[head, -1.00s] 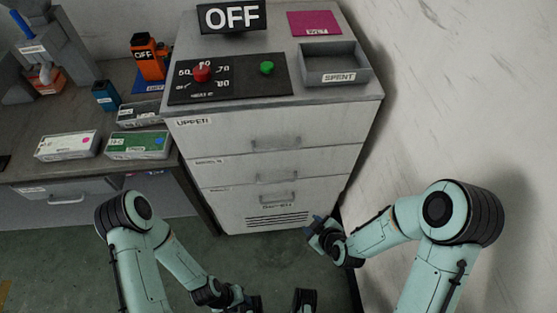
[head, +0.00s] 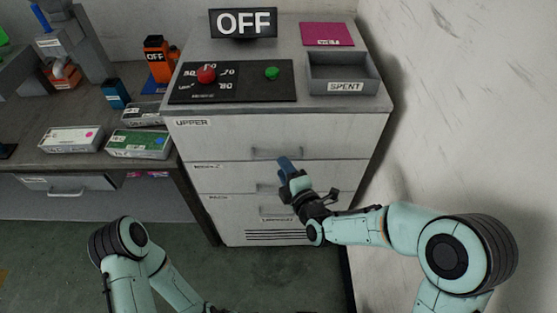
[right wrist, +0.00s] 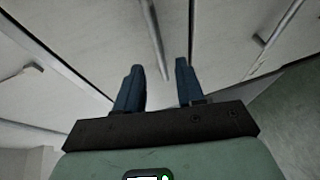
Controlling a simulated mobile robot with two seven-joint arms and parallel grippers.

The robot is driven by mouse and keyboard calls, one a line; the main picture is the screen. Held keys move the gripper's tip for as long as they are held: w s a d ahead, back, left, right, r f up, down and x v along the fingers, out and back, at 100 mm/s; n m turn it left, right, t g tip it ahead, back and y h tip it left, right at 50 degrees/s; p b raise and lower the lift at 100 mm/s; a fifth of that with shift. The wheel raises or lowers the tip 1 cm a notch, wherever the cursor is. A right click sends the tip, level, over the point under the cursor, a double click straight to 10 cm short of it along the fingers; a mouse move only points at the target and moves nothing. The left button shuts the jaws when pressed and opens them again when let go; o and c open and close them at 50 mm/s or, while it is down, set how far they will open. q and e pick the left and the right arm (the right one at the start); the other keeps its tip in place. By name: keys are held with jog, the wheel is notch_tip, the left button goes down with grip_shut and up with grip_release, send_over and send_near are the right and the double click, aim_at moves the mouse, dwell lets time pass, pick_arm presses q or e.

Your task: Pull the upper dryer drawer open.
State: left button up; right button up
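The grey dryer cabinet (head: 225,208) has an upper drawer (head: 215,140) labelled UPPER, its front flush with the cabinet. Its bar handle (head: 277,152) is at the middle of the front. My right gripper (head: 286,164) is in front of the cabinet, fingertips just below or at this handle in the picture. In the right wrist view the two blue fingers (right wrist: 159,80) are apart with nothing between them. A handle bar (right wrist: 154,40) lies ahead, in line with the gap; contact is not visible. My left gripper is out of view.
Two lower drawers with handles sit below, both shut. On the cabinet top are a control panel (head: 250,84) with red and green knobs, an OFF sign (head: 243,23), and a SPENT tray (head: 343,88). A bench (head: 20,160) stands left; a wall (head: 470,120) rises right.

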jog(key=shift+x, duration=2.25)
jog(key=shift+c, duration=0.3)
grip_shut()
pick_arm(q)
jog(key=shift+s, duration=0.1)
pick_arm(e)
jog(key=shift+f, duration=0.1)
